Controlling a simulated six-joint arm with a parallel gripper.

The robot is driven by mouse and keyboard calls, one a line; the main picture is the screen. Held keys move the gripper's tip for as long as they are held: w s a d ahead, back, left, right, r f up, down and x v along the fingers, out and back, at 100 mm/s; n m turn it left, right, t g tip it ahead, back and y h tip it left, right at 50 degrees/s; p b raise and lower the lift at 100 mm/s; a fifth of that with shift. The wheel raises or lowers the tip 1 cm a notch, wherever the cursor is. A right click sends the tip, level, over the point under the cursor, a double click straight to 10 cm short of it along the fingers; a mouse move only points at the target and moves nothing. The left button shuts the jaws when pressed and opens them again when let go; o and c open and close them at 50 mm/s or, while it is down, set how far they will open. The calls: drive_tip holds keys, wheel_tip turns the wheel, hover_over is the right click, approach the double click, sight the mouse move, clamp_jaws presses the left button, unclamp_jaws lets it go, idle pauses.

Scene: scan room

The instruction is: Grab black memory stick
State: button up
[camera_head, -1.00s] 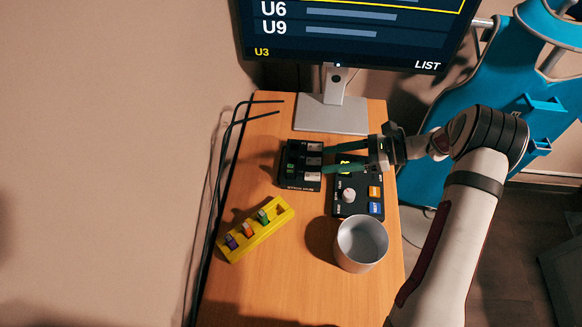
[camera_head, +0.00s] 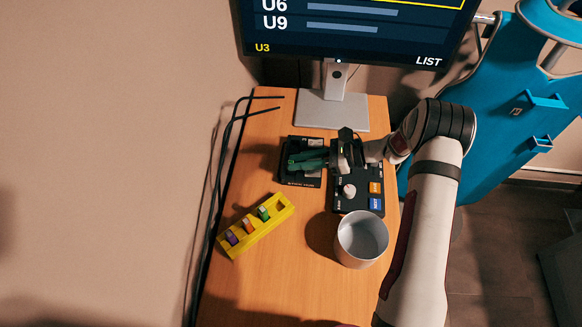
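The black stick hub (camera_head: 300,181) lies on the desk below the monitor stand. My gripper (camera_head: 291,161) reaches over it from the right, and its green fingers cover most of the hub's middle. The fingers look close together, but whether they are shut on a stick is hidden. I cannot pick out a black memory stick against the black hub. A yellow rack (camera_head: 235,247) to the lower left holds a purple stick (camera_head: 232,238), an orange stick (camera_head: 248,226) and a green stick (camera_head: 264,214). The rack's upper right end looks empty.
A black control box (camera_head: 342,204) with a knob and coloured buttons is right of the hub, under my wrist. A grey cup (camera_head: 361,240) stands below it. The monitor (camera_head: 350,30) is behind. Cables run along the left desk edge. The lower desk is clear.

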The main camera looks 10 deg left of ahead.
clamp_jaws()
